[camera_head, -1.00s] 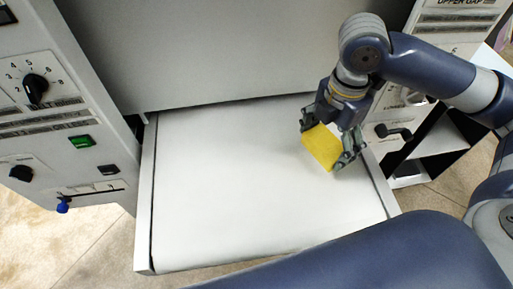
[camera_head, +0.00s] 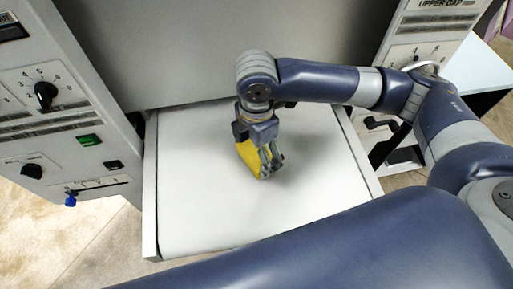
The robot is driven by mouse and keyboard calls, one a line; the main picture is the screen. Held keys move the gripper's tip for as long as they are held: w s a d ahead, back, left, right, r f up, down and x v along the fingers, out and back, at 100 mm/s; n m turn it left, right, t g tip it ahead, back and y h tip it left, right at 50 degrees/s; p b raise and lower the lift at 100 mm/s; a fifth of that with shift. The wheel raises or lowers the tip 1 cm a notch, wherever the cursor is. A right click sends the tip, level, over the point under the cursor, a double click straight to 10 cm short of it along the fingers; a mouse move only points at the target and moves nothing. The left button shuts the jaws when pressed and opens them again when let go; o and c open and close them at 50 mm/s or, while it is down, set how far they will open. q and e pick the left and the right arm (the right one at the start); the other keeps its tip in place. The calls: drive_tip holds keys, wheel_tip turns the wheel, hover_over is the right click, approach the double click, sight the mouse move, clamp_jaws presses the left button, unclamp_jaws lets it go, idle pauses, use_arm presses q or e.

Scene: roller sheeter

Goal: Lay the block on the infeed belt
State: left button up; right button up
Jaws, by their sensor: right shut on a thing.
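The yellow block (camera_head: 248,158) is in my right gripper (camera_head: 262,158), near the middle of the white infeed belt (camera_head: 200,205). The gripper points down and is shut on the block, with its fingers covering the block's right side. A faint shadow lies on the belt close to the block. I cannot tell whether the block touches the belt or hangs just above it. My left gripper is not in view.
A control panel (camera_head: 60,110) with knobs and a green switch stands on the left. Another panel (camera_head: 425,40) stands at the right. The sheeter's grey front (camera_head: 190,50) rises behind the belt. The belt is bare around the block.

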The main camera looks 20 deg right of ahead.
drive_tip(key=shift+f, duration=0.45)
drive_tip(key=o, duration=1.2)
drive_tip(key=shift+o, duration=0.4)
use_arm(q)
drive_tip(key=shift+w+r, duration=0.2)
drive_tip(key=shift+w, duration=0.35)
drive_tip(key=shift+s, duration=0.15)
use_arm(e)
drive_tip(key=shift+r, duration=0.5)
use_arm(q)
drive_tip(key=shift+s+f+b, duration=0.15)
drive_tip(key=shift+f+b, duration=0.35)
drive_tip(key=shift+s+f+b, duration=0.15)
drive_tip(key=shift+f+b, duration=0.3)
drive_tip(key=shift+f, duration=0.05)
use_arm(e)
wheel_tip(320, 180, up, 11)
drive_tip(key=shift+r, duration=0.15)
